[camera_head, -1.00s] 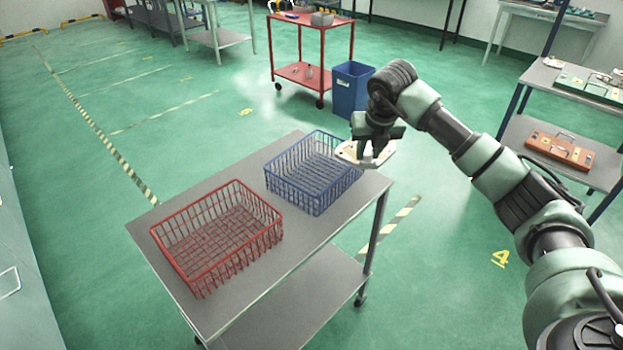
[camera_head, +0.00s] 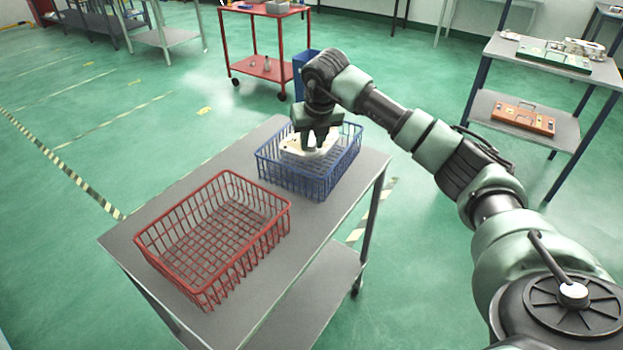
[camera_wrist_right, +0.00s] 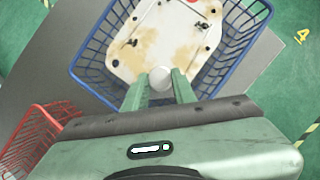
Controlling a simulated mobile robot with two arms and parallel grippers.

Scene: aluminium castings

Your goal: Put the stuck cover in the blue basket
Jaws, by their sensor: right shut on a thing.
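The cover (camera_head: 303,147) is a pale, off-white casting with brown stains and small dark holes. My right gripper (camera_head: 318,143) is shut on it and holds it over the blue basket (camera_head: 318,189). In the right wrist view the cover (camera_wrist_right: 165,42) lies within the outline of the blue basket (camera_wrist_right: 226,83), and the gripper fingers (camera_wrist_right: 160,85) close on a pale round knob at its near edge. I cannot tell whether the cover touches the basket floor. My left gripper is not in view.
A red wire basket (camera_head: 213,236) stands empty beside the blue one on the grey table (camera_head: 140,240). A blue bin (camera_head: 304,68) and a red trolley (camera_head: 262,68) stand behind. A shelf with cases (camera_head: 523,117) is at the right.

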